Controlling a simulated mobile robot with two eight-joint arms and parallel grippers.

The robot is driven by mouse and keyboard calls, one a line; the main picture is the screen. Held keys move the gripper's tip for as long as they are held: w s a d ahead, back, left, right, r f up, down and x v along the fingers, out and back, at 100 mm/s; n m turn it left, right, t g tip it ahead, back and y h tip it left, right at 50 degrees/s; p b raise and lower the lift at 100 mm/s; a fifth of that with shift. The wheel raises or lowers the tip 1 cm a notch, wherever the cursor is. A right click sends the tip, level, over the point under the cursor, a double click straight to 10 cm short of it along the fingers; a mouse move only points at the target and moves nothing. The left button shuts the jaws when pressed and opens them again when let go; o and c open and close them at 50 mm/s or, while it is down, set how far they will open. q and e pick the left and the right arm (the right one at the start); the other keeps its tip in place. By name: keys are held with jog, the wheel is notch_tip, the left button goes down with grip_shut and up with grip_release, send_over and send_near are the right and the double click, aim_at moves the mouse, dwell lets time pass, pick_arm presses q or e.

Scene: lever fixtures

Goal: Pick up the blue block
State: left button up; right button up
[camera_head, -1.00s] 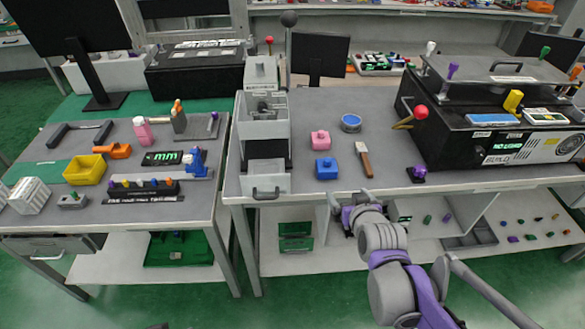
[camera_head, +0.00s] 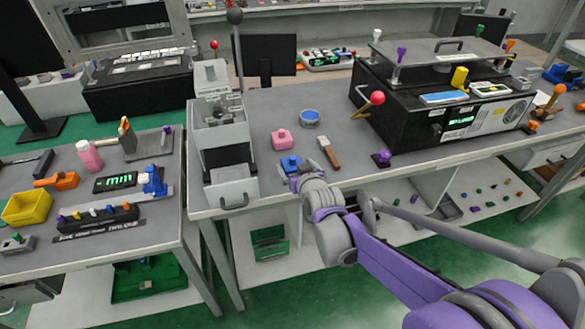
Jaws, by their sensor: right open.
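The blue block (camera_head: 290,163) sits on the grey table (camera_head: 262,112) near its front edge, with a small knob on top. My right gripper (camera_head: 291,176) is open, right at the near side of the block, and its fingers hide the block's lower part. I cannot tell whether the fingers touch it. My right arm reaches in from the lower right. My left gripper does not show.
A pink block (camera_head: 282,140) stands just behind the blue one. A blue round tin (camera_head: 309,118) and a wooden-handled tool (camera_head: 329,152) lie to the right. A grey lever fixture (camera_head: 221,140) stands left. A black machine (camera_head: 440,105) with a red-knobbed lever stands right.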

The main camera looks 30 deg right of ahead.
aim_at(294, 164)
jog(key=x, duration=0.3)
jog(key=shift+w+f, duration=0.15)
jog(key=shift+w, duration=0.05)
jog(key=shift+c, duration=0.2)
jog(key=c, duration=1.5)
